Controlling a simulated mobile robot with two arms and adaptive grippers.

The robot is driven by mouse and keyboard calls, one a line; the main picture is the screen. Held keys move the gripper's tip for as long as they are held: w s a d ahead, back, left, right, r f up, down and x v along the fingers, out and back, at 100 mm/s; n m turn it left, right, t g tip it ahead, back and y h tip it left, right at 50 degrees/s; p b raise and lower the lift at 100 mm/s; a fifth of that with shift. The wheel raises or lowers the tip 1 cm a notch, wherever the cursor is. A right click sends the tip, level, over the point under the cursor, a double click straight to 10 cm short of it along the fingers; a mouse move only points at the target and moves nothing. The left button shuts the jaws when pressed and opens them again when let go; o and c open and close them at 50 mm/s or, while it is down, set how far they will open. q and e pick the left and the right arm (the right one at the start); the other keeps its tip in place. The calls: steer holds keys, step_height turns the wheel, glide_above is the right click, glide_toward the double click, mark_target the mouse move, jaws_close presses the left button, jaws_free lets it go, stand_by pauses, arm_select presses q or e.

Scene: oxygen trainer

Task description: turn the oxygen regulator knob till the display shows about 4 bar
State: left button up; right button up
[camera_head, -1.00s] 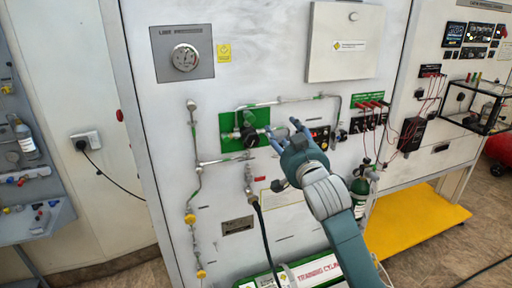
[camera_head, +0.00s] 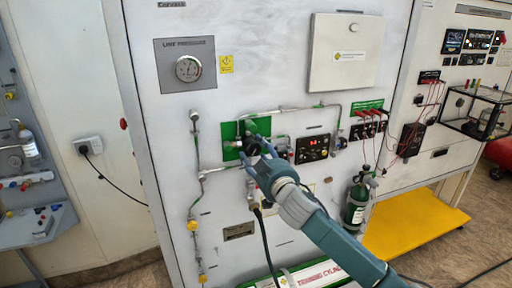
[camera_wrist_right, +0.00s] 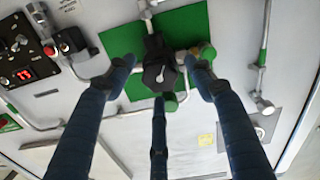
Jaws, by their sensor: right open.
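The black oxygen regulator knob (camera_head: 250,145) sits on a green plate (camera_head: 229,131) in the middle of the white panel. In the right wrist view the knob (camera_wrist_right: 160,72) is seen face-on at upper centre. My right gripper (camera_head: 257,160) is open, with its blue fingers spread around the knob, one on each side and one below; I cannot tell whether they touch it. The display (camera_head: 312,142), with small red digits, is right of the knob; it also shows at the left of the right wrist view (camera_wrist_right: 24,75). Its digits are too small to read surely. My left gripper is not in view.
Thin metal pipes (camera_head: 200,178) with fittings run around the knob. A line pressure gauge (camera_head: 188,68) is at upper left. A green cylinder (camera_head: 356,203) stands right of my right arm, near a yellow platform (camera_head: 415,220). A black hose hangs below the knob.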

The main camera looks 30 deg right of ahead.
steer(key=shift+w+d, duration=0.1)
steer(key=shift+w, duration=0.25)
steer(key=c, duration=1.2)
steer(key=shift+o, duration=0.2)
steer(key=shift+n, duration=0.4)
steer(key=n, duration=0.4)
steer(key=shift+n, duration=0.3)
steer(key=n, duration=0.5)
steer(key=shift+n, duration=0.3)
